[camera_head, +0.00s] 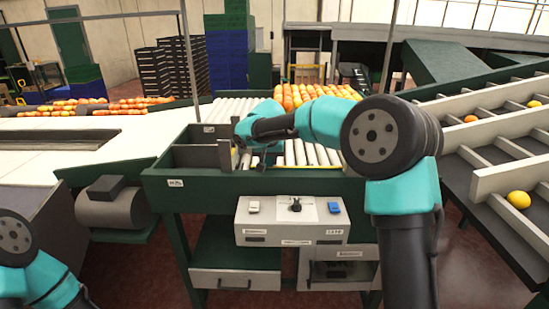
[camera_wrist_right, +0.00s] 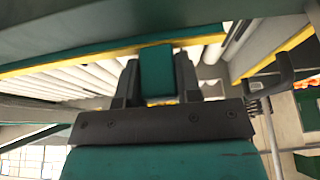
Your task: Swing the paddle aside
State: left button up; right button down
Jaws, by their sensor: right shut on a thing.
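In the right wrist view, my right gripper (camera_wrist_right: 157,82) is shut on a green block-like piece, which I take to be part of the paddle (camera_wrist_right: 156,68). One dark finger stands on each side of it. The rest of the paddle cannot be made out clearly. In the head view, my right arm reaches left over the roller bed (camera_head: 325,154), and its wrist hides most of the gripper and the held piece. My left arm shows only at the lower left corner; its gripper is out of view.
A green frame (camera_head: 330,181) edges the roller bed. Below it is a grey control box (camera_head: 290,231) with a blue button. Oranges (camera_head: 310,92) crowd the far end of the rollers. Divided lanes (camera_head: 490,182) with a few fruits slope at the right.

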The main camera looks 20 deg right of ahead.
jog(key=shift+s+a, duration=0.1)
jog(key=shift+s, duration=0.05)
jog(key=c, duration=0.8)
grip_release()
jog(key=v, duration=1.7)
jog(key=shift+r, duration=0.25)
